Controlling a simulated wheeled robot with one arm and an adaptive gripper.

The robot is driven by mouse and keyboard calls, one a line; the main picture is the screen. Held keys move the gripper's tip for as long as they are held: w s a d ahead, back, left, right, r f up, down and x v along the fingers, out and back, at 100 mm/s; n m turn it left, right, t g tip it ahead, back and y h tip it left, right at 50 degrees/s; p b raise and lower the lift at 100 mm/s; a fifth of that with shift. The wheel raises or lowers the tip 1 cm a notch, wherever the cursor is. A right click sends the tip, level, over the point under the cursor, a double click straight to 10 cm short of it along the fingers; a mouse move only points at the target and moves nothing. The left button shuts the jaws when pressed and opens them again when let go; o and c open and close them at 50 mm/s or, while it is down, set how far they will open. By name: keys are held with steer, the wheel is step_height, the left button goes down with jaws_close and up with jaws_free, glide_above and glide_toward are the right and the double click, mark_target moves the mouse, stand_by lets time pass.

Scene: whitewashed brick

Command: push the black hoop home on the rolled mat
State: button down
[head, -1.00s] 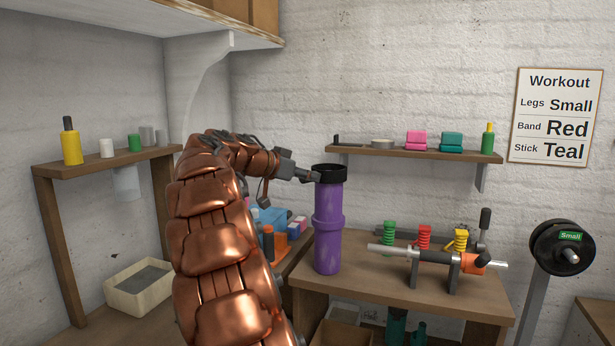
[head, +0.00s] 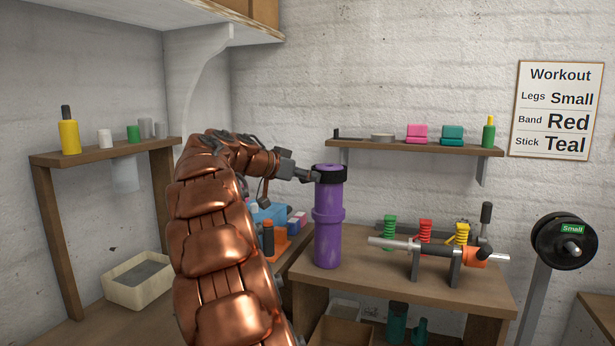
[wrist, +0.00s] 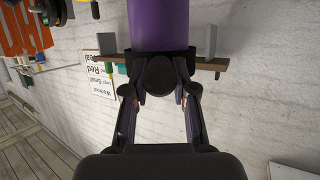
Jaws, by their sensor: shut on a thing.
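The rolled mat (head: 327,240) is a purple upright cylinder with a raised purple band partway up, standing on the wooden bench. The black hoop (head: 329,177) is around its top end, well above the raised band. Purple mat shows inside the hoop, about level with its rim. My gripper (head: 314,176) reaches in from the left and is shut on the hoop's near side. In the wrist view the fingers (wrist: 160,92) close on the black hoop, with the purple mat (wrist: 158,25) beyond it. The hoop's far side is hidden there.
The bench (head: 400,285) also holds a metal bar (head: 415,248) on stands and several coloured springs. A wall shelf (head: 420,148) with small blocks is behind, to the right. Blue and orange items (head: 275,232) stand left of the mat. A weight stand (head: 564,242) is at right.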

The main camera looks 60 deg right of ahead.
steer(key=shift+f+b, duration=4.65)
steer(key=shift+b, duration=0.35)
steer(key=c, duration=0.8)
jaws_free()
steer(key=shift+c, duration=0.2)
steer(key=v, duration=1.2)
steer(key=shift+d, duration=0.1)
